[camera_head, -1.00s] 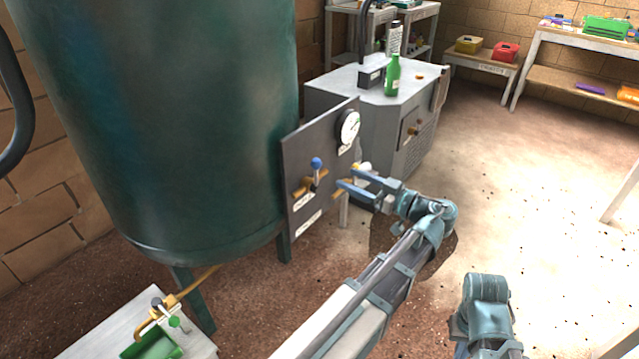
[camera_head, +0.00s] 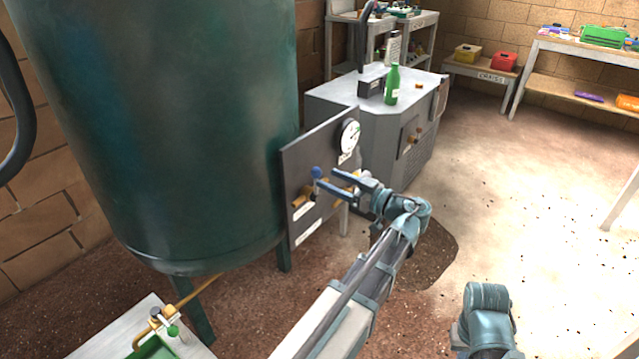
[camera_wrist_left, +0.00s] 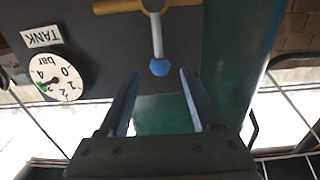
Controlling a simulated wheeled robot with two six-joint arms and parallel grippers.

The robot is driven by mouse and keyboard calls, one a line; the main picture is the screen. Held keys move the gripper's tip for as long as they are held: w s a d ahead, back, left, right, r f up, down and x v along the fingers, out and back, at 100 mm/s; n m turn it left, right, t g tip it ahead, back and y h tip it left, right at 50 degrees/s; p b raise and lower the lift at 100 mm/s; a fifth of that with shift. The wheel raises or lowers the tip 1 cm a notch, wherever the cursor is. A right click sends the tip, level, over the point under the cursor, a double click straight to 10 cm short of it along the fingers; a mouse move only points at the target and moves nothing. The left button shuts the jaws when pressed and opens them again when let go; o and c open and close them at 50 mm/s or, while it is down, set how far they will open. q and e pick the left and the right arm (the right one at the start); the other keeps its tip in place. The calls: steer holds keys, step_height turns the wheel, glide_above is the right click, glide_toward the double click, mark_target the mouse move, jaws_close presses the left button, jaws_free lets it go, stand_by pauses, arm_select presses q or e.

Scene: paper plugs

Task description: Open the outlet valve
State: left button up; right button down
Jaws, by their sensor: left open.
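A valve lever with a blue knob (camera_head: 316,172) stands on a brass pipe (camera_head: 303,197) on the grey panel (camera_head: 296,165) beside the green tank. In the left wrist view the blue knob (camera_wrist_left: 159,67) hangs at the end of a pale lever (camera_wrist_left: 157,36) below the brass pipe (camera_wrist_left: 128,6). My left gripper (camera_head: 326,179) is open, its fingertips close to the knob. In the wrist view its fingertips (camera_wrist_left: 159,73) lie on either side of the knob, with gaps; whether the knob is at fingertip depth I cannot tell. My right gripper is out of view.
A round gauge (camera_head: 348,136) sits on the panel above the lever; the wrist view shows it (camera_wrist_left: 55,77) under a TANK label. The large green tank (camera_head: 170,130) fills the left. A grey cabinet with a green bottle (camera_head: 392,84) stands behind. Open floor lies right.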

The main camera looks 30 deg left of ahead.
arm_select(q)
steer(key=shift+a, duration=0.1)
steer(key=shift+w+a, duration=0.15)
steer(key=shift+a, duration=1.75)
steer(key=shift+c, duration=0.3)
steer(key=c, duration=0.9)
steer(key=shift+o, duration=0.2)
steer(key=shift+w, duration=0.1)
